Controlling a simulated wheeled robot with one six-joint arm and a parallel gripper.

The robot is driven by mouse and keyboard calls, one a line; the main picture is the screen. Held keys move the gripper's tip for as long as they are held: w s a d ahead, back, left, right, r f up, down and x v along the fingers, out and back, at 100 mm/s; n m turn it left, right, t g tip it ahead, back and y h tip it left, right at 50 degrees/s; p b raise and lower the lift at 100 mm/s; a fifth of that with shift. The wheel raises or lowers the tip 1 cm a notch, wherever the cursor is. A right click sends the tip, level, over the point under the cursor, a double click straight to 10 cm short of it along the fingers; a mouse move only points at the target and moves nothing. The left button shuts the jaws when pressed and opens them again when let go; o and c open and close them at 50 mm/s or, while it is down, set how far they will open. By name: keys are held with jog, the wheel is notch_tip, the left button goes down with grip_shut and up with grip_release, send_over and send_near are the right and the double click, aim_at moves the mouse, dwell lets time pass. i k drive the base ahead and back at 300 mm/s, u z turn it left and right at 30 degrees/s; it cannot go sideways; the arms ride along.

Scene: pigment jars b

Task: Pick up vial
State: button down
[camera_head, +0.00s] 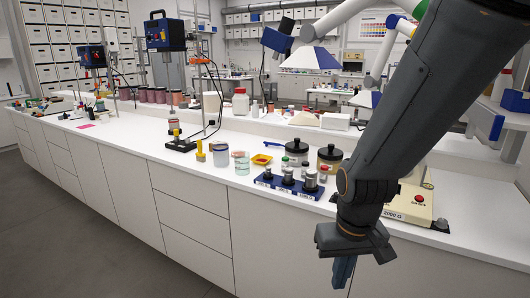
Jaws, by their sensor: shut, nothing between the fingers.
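Several small vial-like containers stand on the white bench, close behind the blue block. One white vial with a dark or greenish cap (285,163) is on the left, and another small pale one (304,168) is to its right. They are too small to tell which is the task's vial. My gripper (343,274) hangs in front of the bench's front edge at the lower right. Its blue-grey fingers point down, shut and empty, apart from the vials. My dark forearm covers part of the bench on the right.
A blue block (277,184) holding several grey cylinders lies near the front edge. Black-lidded jars (329,155) stand behind it. A beige device (408,208) is right. The bench front further left is clear.

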aim_at(324, 168)
jog(key=u, duration=0.05)
jog(key=k, duration=0.3)
jog(key=u, duration=0.2)
jog(key=i, duration=0.75)
jog(key=z, duration=0.6)
jog(key=i, duration=0.6)
jog(key=z, duration=0.05)
